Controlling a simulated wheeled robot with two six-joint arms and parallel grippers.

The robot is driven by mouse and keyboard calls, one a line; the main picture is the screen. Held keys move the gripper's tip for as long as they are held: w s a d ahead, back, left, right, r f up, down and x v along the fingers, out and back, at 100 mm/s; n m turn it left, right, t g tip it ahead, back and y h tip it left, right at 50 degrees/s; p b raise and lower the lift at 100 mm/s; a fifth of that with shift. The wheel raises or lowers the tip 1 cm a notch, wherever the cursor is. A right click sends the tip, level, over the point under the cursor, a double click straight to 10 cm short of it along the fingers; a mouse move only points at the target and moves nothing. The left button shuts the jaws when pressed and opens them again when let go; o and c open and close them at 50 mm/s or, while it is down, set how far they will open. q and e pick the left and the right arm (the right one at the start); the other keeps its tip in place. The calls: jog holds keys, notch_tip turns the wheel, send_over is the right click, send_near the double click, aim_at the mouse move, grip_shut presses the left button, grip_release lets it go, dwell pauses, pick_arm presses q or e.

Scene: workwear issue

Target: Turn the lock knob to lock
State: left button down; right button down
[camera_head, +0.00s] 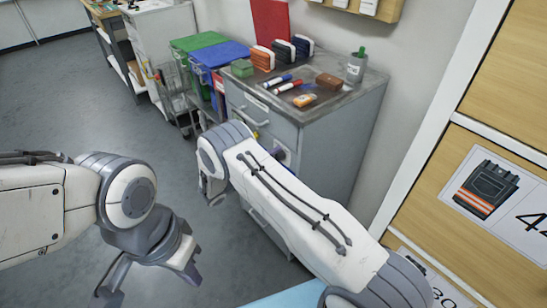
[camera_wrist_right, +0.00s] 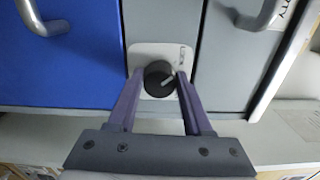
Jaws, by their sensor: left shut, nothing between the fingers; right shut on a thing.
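The lock knob (camera_wrist_right: 158,80) is dark and round with a light pointer mark towards its right side. It sits on a white plate (camera_wrist_right: 147,53) between a blue panel and a grey panel. In the right wrist view my right gripper (camera_wrist_right: 159,84) has its two purple fingers on either side of the knob, shut on it. In the head view my right arm hides the knob and most of that gripper. My left gripper (camera_head: 148,283) is low at the left over the floor, away from the cabinet, shut and empty.
In the wrist view, bar handles (camera_wrist_right: 40,20) flank the knob. Open floor lies left.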

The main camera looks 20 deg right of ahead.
jog(key=shift+a+n, duration=0.1)
jog(key=shift+n, duration=0.3)
jog(key=shift+c, duration=1.6)
grip_release()
jog(key=b+v, duration=0.1)
jog(key=v, duration=0.9)
jog(key=shift+a, duration=0.2)
jog(key=shift+s, duration=0.1)
